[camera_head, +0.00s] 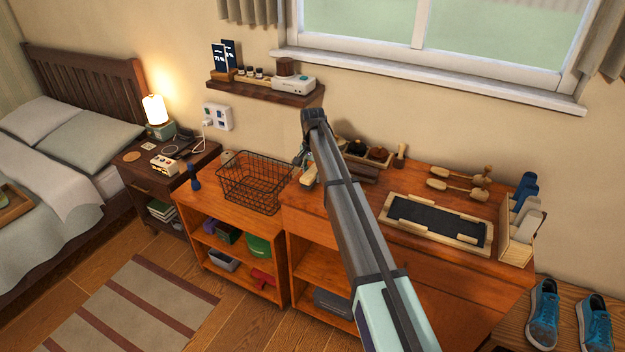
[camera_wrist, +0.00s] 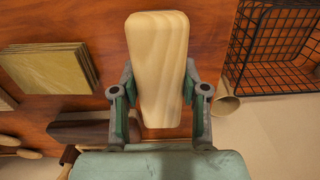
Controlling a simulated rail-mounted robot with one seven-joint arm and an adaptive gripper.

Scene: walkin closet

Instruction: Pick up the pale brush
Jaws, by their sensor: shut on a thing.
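The pale brush (camera_wrist: 158,60) shows in the wrist view as a pale wooden block with visible grain, between the two fingers of my gripper (camera_wrist: 160,100). My gripper is shut on it, with a finger against each side. In the head view the pale brush (camera_head: 309,176) shows as a small pale shape over the wooden cabinet top, just right of the wire basket. My gripper (camera_head: 304,160) is mostly hidden there behind my arm. Whether the brush touches the cabinet top I cannot tell.
The black wire basket (camera_head: 250,185) stands close to the left of the brush. A dark tray (camera_head: 437,217) with a pale frame and several wooden-handled tools (camera_head: 460,180) lie to the right. A wall shelf (camera_head: 265,90) hangs above, and a window sill (camera_head: 430,78) is behind.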

